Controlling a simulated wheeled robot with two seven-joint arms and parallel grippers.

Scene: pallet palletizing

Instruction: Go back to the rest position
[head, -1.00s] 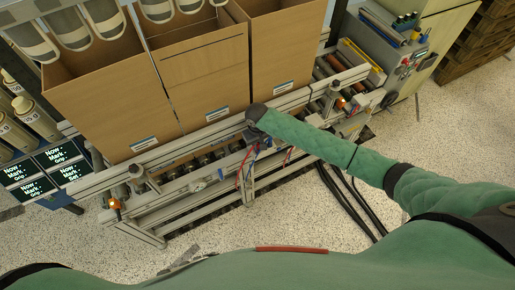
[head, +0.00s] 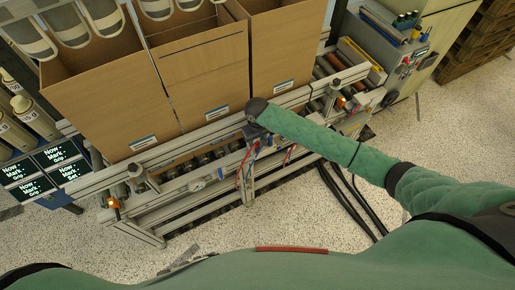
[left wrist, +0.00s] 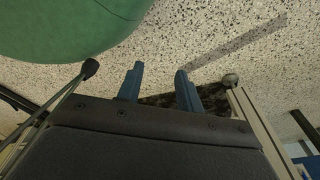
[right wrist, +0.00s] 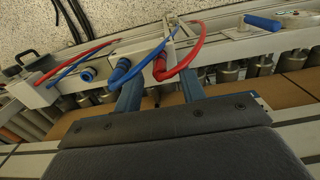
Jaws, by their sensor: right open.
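My right arm, in a green sleeve, reaches across the head view to the conveyor's front rail. Its gripper (head: 256,135) is small and partly hidden below the wrist there. In the right wrist view my right gripper (right wrist: 160,95) has its two blue fingers apart, with nothing held between them. It is over the conveyor frame, close to red and blue hoses; I cannot tell whether it touches them. My left gripper (left wrist: 158,82) shows only in the left wrist view, its fingers apart and empty, with speckled floor and a dark patch behind them. My green body is close by.
Open cardboard boxes (head: 200,85) stand in a row on the roller conveyor (head: 190,185). Grey-white cylinders hang above them at the upper left. Status screens (head: 45,172) stand at the left, a control cabinet (head: 400,50) at the upper right. Black cables (head: 345,200) lie on the floor.

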